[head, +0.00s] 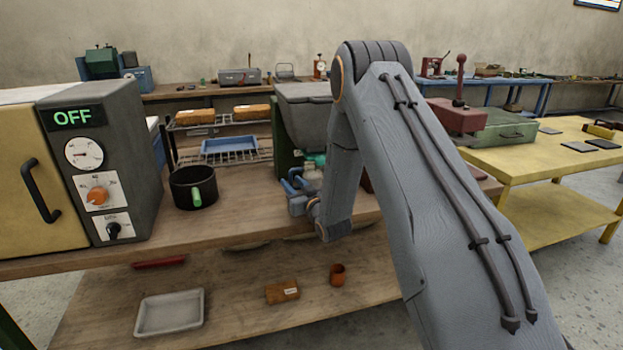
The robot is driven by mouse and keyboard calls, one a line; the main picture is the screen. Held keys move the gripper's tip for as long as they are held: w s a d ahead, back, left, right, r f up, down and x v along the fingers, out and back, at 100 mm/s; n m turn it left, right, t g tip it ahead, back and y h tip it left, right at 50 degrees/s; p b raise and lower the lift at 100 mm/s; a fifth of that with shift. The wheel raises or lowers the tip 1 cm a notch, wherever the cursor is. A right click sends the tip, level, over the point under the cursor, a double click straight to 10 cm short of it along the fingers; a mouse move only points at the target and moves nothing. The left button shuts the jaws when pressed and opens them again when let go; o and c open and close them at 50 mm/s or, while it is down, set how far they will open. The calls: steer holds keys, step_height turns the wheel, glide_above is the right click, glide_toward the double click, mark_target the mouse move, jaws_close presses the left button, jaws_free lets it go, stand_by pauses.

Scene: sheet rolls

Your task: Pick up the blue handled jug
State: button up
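A small blue shape (290,186) on the wooden workbench, close to the end of my arm, may be the handle of the blue handled jug; I cannot make out a jug body with certainty. My gripper (298,205) is low over the bench at that spot, small in the view and partly hidden by my arm. I cannot tell whether its fingers are open or shut, or whether they touch the blue shape. A black pot (187,183) with a green handle stands to the left, apart from my gripper.
A yellow and grey oven (130,150) reading OFF stands at left. Behind are a wire rack (240,152) with a blue tray (229,147) and a grey bin (303,112). The lower shelf holds a grey tray (170,312), a brown block (282,292) and an orange cup (338,275).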

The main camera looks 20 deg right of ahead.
jaws_close()
steer(key=shift+r, duration=0.15)
stand_by(0.4)
